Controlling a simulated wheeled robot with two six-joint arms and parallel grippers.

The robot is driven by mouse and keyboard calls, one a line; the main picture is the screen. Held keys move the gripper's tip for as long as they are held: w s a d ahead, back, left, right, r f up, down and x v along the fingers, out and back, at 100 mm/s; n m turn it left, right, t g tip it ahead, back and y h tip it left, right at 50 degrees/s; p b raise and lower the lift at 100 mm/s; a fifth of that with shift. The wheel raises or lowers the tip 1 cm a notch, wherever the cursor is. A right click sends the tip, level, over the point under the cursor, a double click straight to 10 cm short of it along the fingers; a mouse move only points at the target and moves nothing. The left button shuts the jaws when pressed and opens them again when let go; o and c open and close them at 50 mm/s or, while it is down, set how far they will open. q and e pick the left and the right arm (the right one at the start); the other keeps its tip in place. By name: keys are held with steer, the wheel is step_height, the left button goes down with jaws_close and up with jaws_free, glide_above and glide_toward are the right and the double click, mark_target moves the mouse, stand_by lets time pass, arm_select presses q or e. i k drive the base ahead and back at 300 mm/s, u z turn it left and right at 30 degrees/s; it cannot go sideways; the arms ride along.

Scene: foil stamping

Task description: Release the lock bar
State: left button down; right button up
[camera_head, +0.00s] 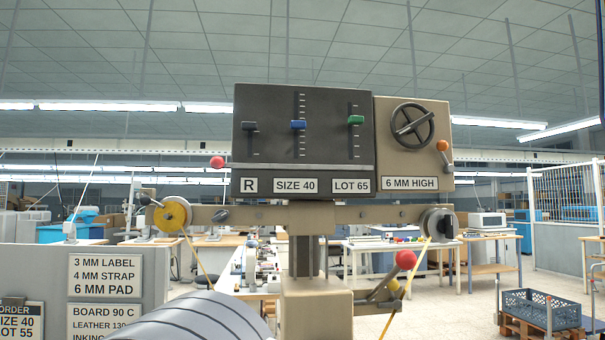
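A red knob (217,162) sticks out left of the panel. A lever with a red ball (405,260) rises at the column's lower right. No part is marked as the lock bar, so I cannot tell which it is. Neither gripper is in view.
A yellow foil reel (172,214) and a grey reel (438,223) sit at the ends of the crossbar (265,215). A grey ribbed shape (200,320) fills the lower left. Signs (98,275) hang on a left partition. A blue crate (541,309) stands far right.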

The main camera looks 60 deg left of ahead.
mark_target(217, 163)
steer(key=u, duration=1.6)
